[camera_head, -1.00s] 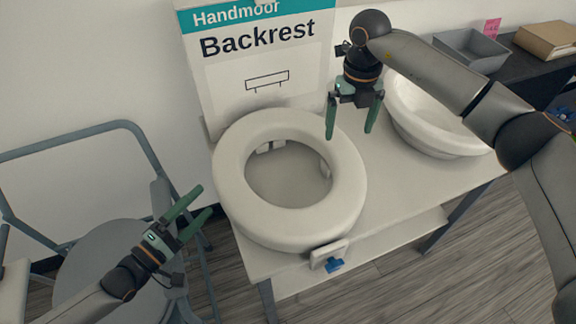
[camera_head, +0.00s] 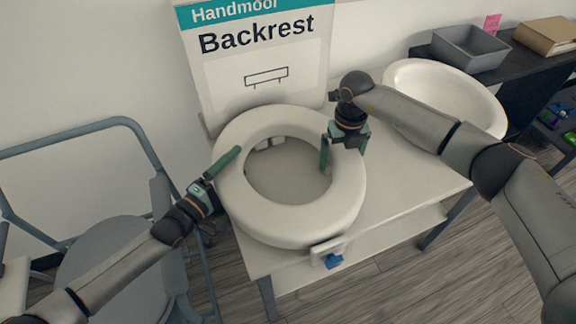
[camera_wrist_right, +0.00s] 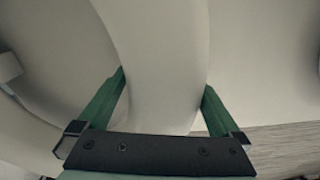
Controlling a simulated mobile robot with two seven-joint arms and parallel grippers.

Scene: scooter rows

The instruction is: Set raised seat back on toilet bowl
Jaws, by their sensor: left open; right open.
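The raised seat (camera_head: 290,226) is a thick white ring lying on a light table at the middle of the head view, with a bracket and blue knob (camera_head: 335,261) at its front. The white toilet bowl (camera_head: 400,72) stands to its right, partly hidden by my right arm. My right gripper (camera_head: 343,160) is open, its fingers on either side of the seat's right rim; in the right wrist view the rim (camera_wrist_right: 155,50) passes between the fingers (camera_wrist_right: 164,85). My left gripper (camera_head: 224,168) is open at the seat's left rim, one finger over it; the other finger is mostly hidden.
A Backrest box (camera_head: 262,70) stands upright behind the seat. A grey folding-frame chair (camera_head: 110,225) is close on the left. A dark shelf at the right holds a grey bin (camera_head: 470,50) and a brown box (camera_head: 548,38).

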